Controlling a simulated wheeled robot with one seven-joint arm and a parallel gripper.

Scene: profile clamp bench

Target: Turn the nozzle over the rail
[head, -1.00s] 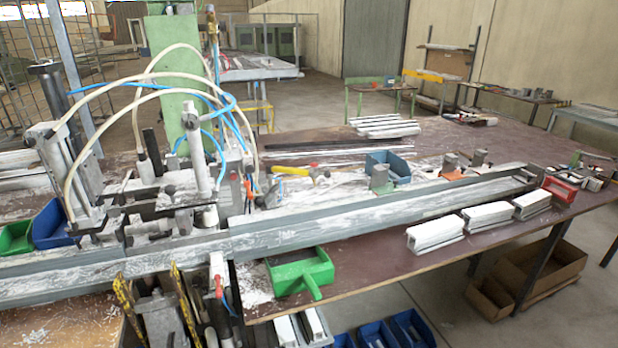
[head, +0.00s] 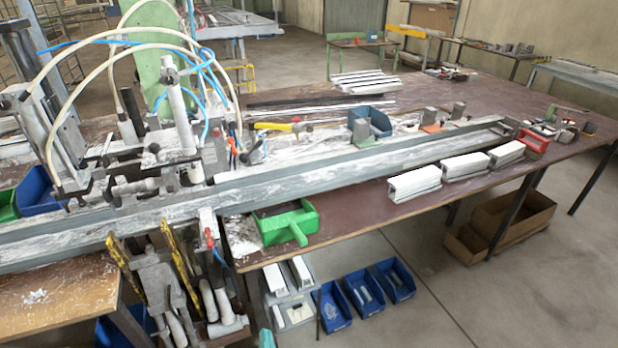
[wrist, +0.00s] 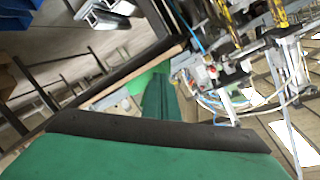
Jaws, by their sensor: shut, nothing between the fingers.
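The long grey rail (head: 330,168) runs across the bench, rising toward the right, and is dusted with white. At its left end, a clamp unit with pale hoses and blue tubes stands over and beside it. An upright pale cylinder (head: 178,110) is part of that unit. I cannot tell for certain which fitting is the nozzle. In the wrist view, my gripper (wrist: 160,97) shows as green fingers, shut and empty. It is apart from the rail. The clamp hardware (wrist: 225,80) shows tilted at the right of that view.
A green bin (head: 286,224) and several white profile pieces (head: 415,183) stand along the bench's front edge. Tools with yellow handles (head: 180,262) stick up at front left. Blue bins (head: 362,292) sit below the bench. Hoses arch over the clamp unit.

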